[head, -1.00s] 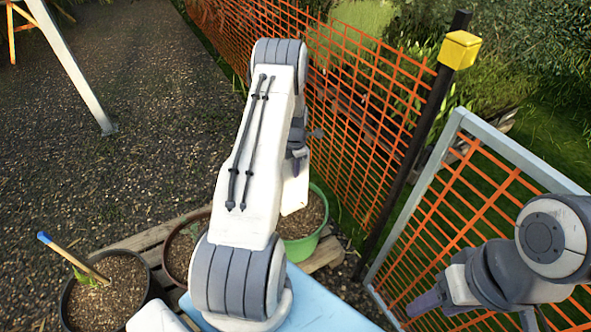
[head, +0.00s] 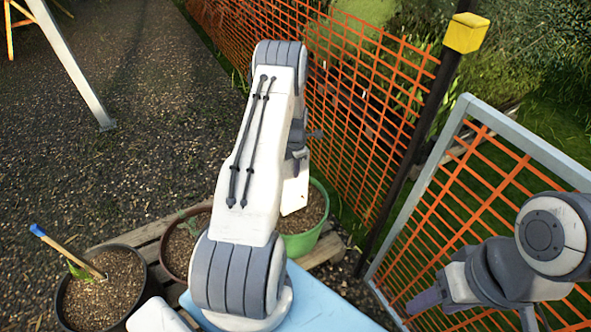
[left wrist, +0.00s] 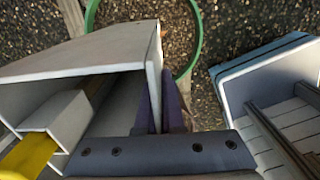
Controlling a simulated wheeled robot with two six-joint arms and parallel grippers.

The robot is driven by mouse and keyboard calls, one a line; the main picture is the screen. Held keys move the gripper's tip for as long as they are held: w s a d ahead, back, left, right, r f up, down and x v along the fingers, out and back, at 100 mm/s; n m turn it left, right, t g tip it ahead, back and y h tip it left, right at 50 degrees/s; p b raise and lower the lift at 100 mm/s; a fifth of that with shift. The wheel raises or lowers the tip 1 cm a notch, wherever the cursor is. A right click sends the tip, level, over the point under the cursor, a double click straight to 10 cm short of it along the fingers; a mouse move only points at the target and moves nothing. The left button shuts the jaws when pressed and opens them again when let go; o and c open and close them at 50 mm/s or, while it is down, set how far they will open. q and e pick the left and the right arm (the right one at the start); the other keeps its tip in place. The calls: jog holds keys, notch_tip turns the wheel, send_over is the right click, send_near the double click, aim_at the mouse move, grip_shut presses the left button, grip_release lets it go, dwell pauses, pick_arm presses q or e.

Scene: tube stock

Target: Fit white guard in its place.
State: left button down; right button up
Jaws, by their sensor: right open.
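The white guard (left wrist: 80,55) is a hollow, thin-walled piece at the upper left of the left wrist view. The dark fingers of my left gripper (left wrist: 162,105) lie on either side of its near wall and look shut on it. In the head view a white piece that looks like the guard (head: 294,194) hangs partly hidden behind my left arm, in front of the green pot (head: 318,232). The pot's rim also shows in the left wrist view (left wrist: 199,30). My right gripper (head: 425,299) is open and empty at the lower right.
A black pot (head: 130,318) holds a blue-tipped stake (head: 62,250) and a seedling. A brown pot (head: 166,250) stands beside it on a wooden pallet (head: 150,232). Orange mesh fence (head: 350,100) and a grey-framed mesh panel (head: 450,140) bound the right. Gravel lies open at left.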

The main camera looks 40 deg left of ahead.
pick_arm(q)
notch_tip(320, 180, down, 2)
jog(key=shift+b, duration=0.65)
jog(key=c, duration=1)
grip_release()
jog(key=shift+o, duration=0.2)
jog(key=shift+r, duration=0.1)
notch_tip(320, 180, up, 10)
jog(key=shift+r, duration=0.15)
